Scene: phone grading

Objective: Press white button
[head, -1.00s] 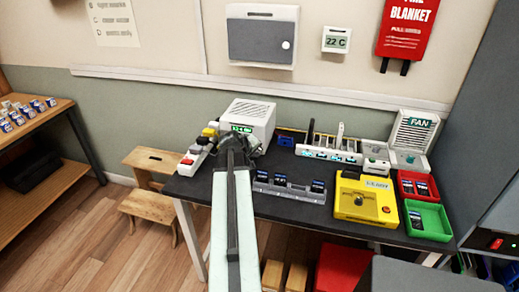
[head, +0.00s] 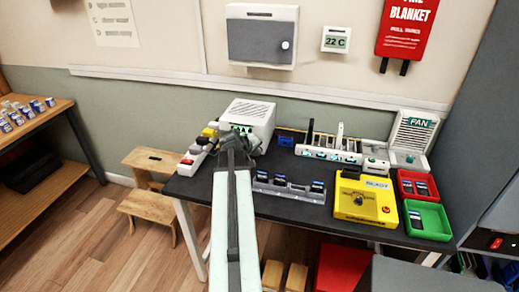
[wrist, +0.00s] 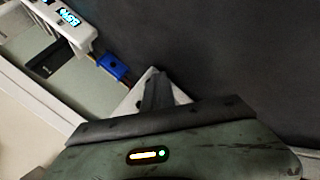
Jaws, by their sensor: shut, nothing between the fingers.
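A strip of buttons stands at the left end of the dark table in the head view, with a red button (head: 187,161), a white button (head: 195,150) and a yellow button (head: 208,132). My gripper (head: 237,146) is just right of the strip, in front of a white box (head: 250,112) with a green-lit display. Its fingers hide part of that box's lower front. In the wrist view my gripper (wrist: 156,78) is shut and empty, over a pale edge beside the dark tabletop. The white button cannot be made out in the wrist view. I cannot tell whether the gripper touches anything.
A grey slotted tray (head: 289,191), a yellow device (head: 364,202), a red bin (head: 418,178) and a green bin (head: 427,222) stand to the right. A blue block (head: 286,141) and a white rack (head: 328,153) are behind. A fan (head: 411,140) stands at the back right.

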